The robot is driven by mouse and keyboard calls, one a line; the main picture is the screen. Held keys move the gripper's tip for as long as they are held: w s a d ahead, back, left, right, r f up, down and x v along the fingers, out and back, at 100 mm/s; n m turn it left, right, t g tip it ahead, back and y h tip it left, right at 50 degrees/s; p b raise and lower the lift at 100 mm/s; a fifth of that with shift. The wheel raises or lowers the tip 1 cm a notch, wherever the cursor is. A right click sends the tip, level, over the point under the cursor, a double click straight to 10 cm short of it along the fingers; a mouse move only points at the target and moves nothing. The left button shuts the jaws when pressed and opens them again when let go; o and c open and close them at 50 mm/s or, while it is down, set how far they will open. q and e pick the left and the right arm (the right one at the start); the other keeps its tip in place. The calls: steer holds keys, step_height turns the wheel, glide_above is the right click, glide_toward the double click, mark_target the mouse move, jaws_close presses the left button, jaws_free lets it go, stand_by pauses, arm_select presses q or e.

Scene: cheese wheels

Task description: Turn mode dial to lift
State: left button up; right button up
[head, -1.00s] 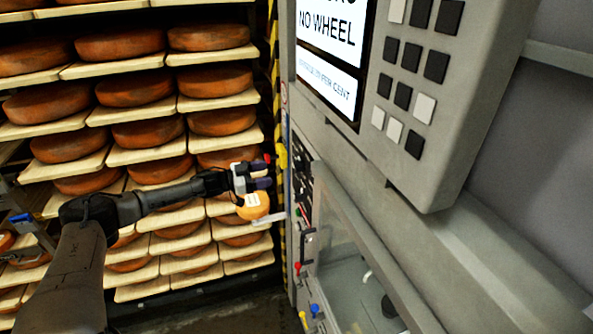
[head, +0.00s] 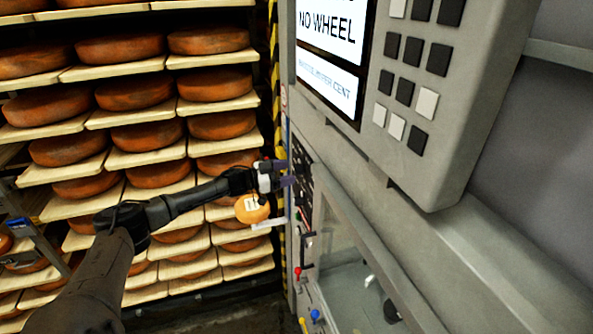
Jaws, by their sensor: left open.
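My left gripper (head: 283,174) is open, its two dark fingers pointing right at the black control panel (head: 302,180) on the side of the grey machine. The fingertips are at or very near the panel face; I cannot tell if they touch. The mode dial cannot be made out; the panel is seen at a steep angle and the fingers cover part of it. My right gripper is not in view.
A rack of orange cheese wheels (head: 208,91) on pale boards stands behind my left arm. An orange round piece with a white label (head: 252,208) is below the gripper. The screen (head: 330,32) and keypad (head: 411,75) overhang at upper right.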

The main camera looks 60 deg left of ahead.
mark_target(294, 170)
arm_select(q)
steer(key=shift+p+x, duration=0.4)
steer(key=shift+x, duration=1.5)
steer(key=shift+c, duration=0.3)
steer(key=c, duration=0.8)
steer(key=shift+c, duration=0.2)
